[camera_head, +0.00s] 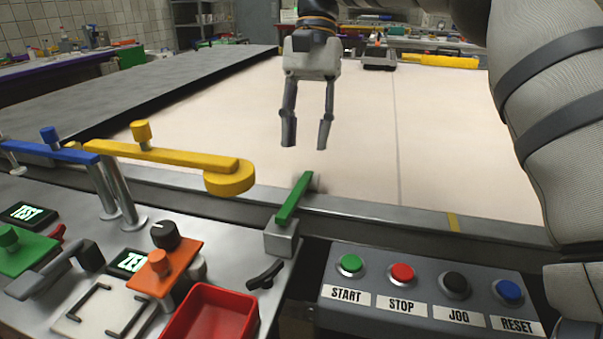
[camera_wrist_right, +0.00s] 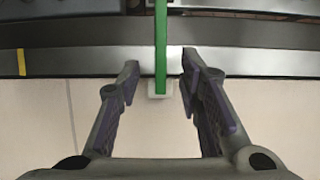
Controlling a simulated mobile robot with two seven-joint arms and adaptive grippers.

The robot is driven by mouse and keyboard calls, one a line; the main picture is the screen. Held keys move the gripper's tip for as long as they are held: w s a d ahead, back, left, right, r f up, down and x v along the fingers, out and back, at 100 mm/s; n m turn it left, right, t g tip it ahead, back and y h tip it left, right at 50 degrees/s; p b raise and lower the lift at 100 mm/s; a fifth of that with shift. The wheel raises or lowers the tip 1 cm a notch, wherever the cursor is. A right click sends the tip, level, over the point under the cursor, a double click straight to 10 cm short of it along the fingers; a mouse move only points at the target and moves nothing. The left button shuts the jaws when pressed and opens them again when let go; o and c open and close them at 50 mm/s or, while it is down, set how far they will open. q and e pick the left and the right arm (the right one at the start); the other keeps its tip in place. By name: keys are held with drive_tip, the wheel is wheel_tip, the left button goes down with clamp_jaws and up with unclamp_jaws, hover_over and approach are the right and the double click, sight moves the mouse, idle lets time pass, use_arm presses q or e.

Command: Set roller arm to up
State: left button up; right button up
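A green arm (camera_head: 294,199), which looks like the roller arm, extends from a grey block (camera_head: 281,237) at the near edge of the conveyor toward the cream belt. In the right wrist view the green arm (camera_wrist_right: 161,45) ends in a small pale roller (camera_wrist_right: 160,88). My right gripper (camera_head: 306,143) is open and empty, pointing down beyond the arm's far end. In the right wrist view the fingers (camera_wrist_right: 160,72) lie on either side of the arm's end, with gaps on both sides. I cannot tell their height difference. My left gripper is not in view.
A yellow arm (camera_head: 180,158) and a blue arm (camera_head: 50,151) stand on posts to the left. A button box (camera_head: 425,265), a red bin (camera_head: 213,314) and an orange plate (camera_head: 163,268) are nearer. The cream belt (camera_head: 225,120) is largely clear.

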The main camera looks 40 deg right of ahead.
sight(300, 186)
drive_tip(key=x, duration=0.7)
drive_tip(key=shift+f+p, duration=0.25)
drive_tip(key=shift+p, duration=0.1)
clamp_jaws()
